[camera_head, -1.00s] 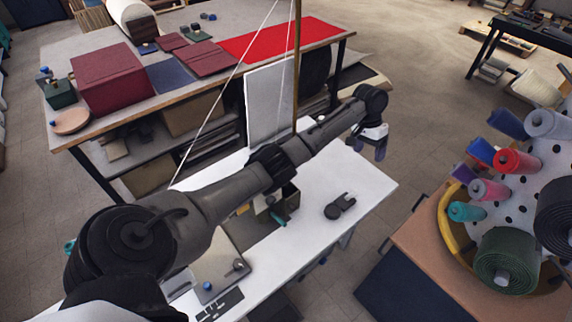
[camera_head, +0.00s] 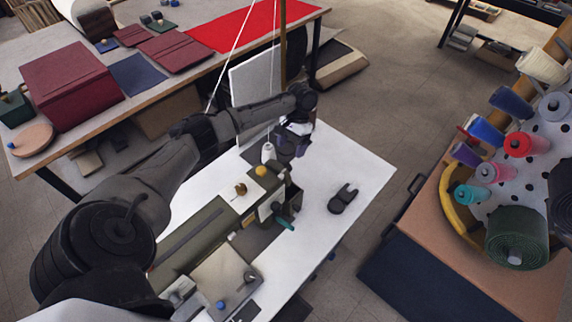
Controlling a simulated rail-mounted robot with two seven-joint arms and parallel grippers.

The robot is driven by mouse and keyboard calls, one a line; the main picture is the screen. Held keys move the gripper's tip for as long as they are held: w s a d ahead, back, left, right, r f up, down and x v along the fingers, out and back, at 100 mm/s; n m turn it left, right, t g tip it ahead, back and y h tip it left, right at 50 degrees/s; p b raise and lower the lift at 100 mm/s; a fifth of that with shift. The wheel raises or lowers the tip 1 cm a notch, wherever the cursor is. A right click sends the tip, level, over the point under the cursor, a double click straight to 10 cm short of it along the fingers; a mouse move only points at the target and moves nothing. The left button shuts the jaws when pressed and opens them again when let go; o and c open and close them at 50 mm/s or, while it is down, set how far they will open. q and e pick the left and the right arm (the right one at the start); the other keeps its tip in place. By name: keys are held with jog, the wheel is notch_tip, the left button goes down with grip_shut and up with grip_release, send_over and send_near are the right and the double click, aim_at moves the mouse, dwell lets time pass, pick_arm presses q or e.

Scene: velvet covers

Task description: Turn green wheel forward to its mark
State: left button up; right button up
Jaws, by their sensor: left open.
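A dark olive machine (camera_head: 192,238) lies along the white table (camera_head: 352,165). A small teal-green part (camera_head: 285,223) sticks out at its right end; I cannot tell whether it belongs to the green wheel. No mark can be made out. My left gripper (camera_head: 294,152) is open and hangs above the back of the table, beyond the machine's right end, apart from the teal-green part. A white thread cone (camera_head: 268,152) stands just left of it. My right gripper is out of view.
A dark forked object (camera_head: 343,198) lies on the table's clear right part. A white upright panel (camera_head: 250,95) and post stand behind my left arm. A rack of coloured spools (camera_head: 495,172) is at the right. A workbench (camera_head: 100,110) with boxes is behind.

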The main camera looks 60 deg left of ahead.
aim_at(287, 165)
pick_arm(q)
jog(key=x, duration=0.8)
jog(key=shift+a, duration=0.1)
jog(key=shift+c, duration=0.2)
jog(key=c, duration=0.9)
jog(key=shift+r+y+p, duration=0.2)
jog(key=shift+y+p, duration=0.2)
jog(key=shift+p, duration=0.8)
jog(key=shift+f+y, duration=0.2)
jog(key=shift+y, duration=0.1)
